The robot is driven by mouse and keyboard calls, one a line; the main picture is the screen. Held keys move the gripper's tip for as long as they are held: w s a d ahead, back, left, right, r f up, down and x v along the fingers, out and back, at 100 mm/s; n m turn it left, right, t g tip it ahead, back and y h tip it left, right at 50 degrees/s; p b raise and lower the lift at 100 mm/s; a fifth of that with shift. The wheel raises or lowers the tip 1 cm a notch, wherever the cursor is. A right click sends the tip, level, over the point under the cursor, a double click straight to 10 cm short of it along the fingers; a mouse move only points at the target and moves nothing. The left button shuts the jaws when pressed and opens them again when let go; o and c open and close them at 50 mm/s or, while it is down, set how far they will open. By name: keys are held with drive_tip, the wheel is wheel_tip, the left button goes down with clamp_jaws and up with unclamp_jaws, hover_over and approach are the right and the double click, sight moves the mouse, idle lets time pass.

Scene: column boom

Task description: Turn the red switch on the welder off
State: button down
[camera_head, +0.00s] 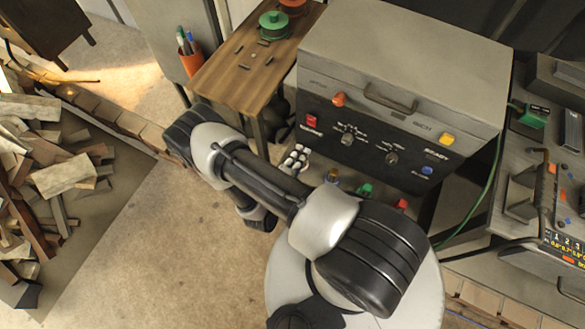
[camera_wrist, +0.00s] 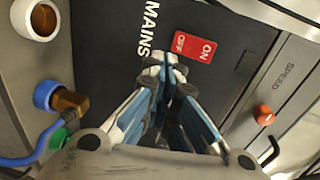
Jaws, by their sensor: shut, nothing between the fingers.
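The red switch (camera_head: 311,121) is at the upper left of the black front panel of the grey welder (camera_head: 400,50). In the wrist view the red switch (camera_wrist: 196,47) has white OFF and ON marks, beside the word MAINS. My gripper (camera_wrist: 165,70) is shut and empty. Its fingertips are just below the OFF end of the switch in the wrist view; I cannot tell whether they touch it. In the head view pale finger parts of my gripper (camera_head: 295,158) show below the switch. Which way the rocker is pressed is not clear.
The welder's panel also has two knobs, an orange lamp (camera_head: 339,99), a yellow lamp (camera_head: 447,139) and a blue button (camera_head: 427,170). A wooden table (camera_head: 240,65) stands to the left. A green cable (camera_head: 480,205) hangs at right. Wood scraps (camera_head: 65,175) lie at far left.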

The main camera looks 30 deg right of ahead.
drive_tip(key=s+a, duration=0.1)
drive_tip(key=a, duration=0.1)
drive_tip(key=s+a+f, duration=0.1)
drive_tip(key=s+a, duration=0.1)
drive_tip(key=shift+s+a, duration=0.2)
drive_tip(key=shift+s, duration=0.05)
idle(0.4)
wheel_tip(320, 180, up, 26)
drive_tip(key=d+m+g+y, duration=0.15)
drive_tip(key=m+g, duration=0.95)
drive_tip(key=m, duration=1.2)
drive_tip(key=s+a+r+m+t+y, duration=0.2)
drive_tip(key=s+r+m+y, duration=0.3)
drive_tip(key=r+m, duration=0.4)
drive_tip(key=s+a+r+m+t+y, duration=0.3)
drive_tip(key=s+r+m+y, duration=0.3)
drive_tip(key=r+m, duration=0.3)
drive_tip(key=shift+s+a+r+m+t, duration=0.2)
drive_tip(key=shift+s+m+t, duration=0.3)
drive_tip(key=shift+m, duration=0.7)
